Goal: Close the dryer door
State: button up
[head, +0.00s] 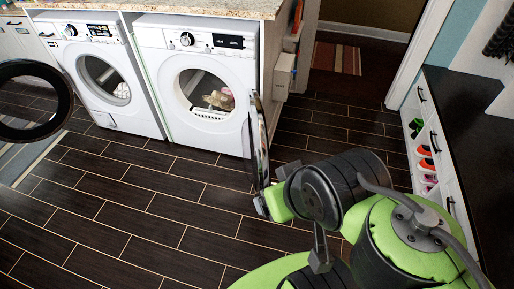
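The right-hand white machine (174,91) has its round door (259,141) standing wide open, hinged on its right side and seen nearly edge-on. Light-coloured items lie inside its drum. The left-hand white machine (140,119) also has its round dark-rimmed door (66,101) open, swung out to the left. The frame has no readable label telling which machine is the dryer. My green and black arm reaches in from the lower right. What looks like my gripper (277,205) is near the lower edge of the right-hand door; contact and finger opening are unclear.
A stone-look countertop (190,5) covers both machines. A dark-topped bench (462,140) with shoes in its cubbies stands at the right. A doorway with a striped mat (337,58) is behind. The tiled floor (130,215) before the machines is clear.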

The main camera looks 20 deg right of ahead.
aim_at(259, 150)
jog(key=l+u, duration=0.2)
jog(key=l, duration=0.65)
jog(key=k+l+u, duration=0.15)
jog(key=l, duration=0.65)
jog(key=i+l+u, duration=0.4)
jog(key=i+l, duration=0.3)
jog(key=k+j+u, duration=0.1)
jog(key=j+u, duration=0.35)
jog(key=k+j+u, duration=0.1)
jog(key=j+u, duration=0.35)
jog(key=l, duration=0.1)
